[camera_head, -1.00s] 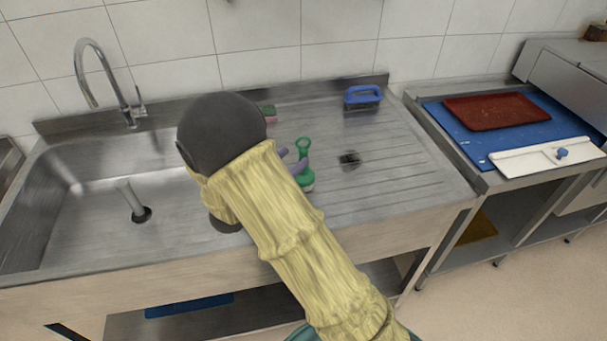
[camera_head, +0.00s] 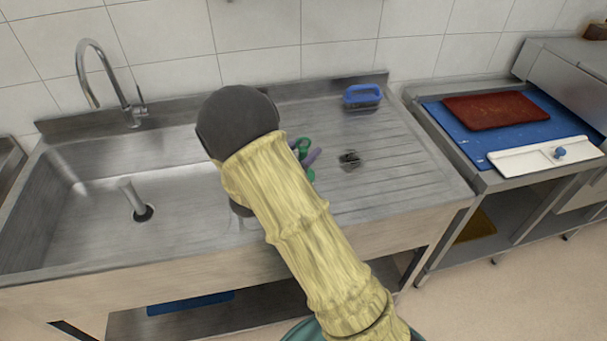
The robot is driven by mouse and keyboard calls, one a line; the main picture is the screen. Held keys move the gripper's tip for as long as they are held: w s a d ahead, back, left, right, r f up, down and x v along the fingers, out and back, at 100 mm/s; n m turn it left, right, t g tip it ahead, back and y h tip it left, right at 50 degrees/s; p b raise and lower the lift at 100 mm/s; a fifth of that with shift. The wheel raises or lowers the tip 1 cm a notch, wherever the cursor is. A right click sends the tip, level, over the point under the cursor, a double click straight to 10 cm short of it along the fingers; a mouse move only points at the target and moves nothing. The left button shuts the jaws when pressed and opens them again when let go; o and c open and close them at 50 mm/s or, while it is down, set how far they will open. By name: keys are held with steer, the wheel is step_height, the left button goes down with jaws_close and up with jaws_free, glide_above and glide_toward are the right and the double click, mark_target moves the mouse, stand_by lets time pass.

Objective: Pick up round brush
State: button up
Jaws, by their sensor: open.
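The green round brush (camera_head: 302,147) lies on the ribbed steel drainboard, just right of the sink bowl. The looped end of its handle shows past my arm; most of the rest is hidden behind my arm's yellow sleeve. My gripper (camera_head: 313,157) shows only as a purple-grey fingertip beside the green handle, low over the drainboard. It is open. The other finger is hidden, and I cannot tell whether the fingertip touches the brush.
A blue-handled scrub brush (camera_head: 362,96) stands at the back of the drainboard (camera_head: 400,150). A dark drain spot (camera_head: 349,158) lies right of my gripper. The sink bowl and tap (camera_head: 128,115) are left. A red board (camera_head: 495,110) lies on the right-hand table.

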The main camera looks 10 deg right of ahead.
steer(key=c, duration=1)
steer(key=shift+c, duration=0.2)
steer(key=shift+r, duration=0.1)
step_height(320, 180, up, 10)
steer(key=shift+f, duration=0.1)
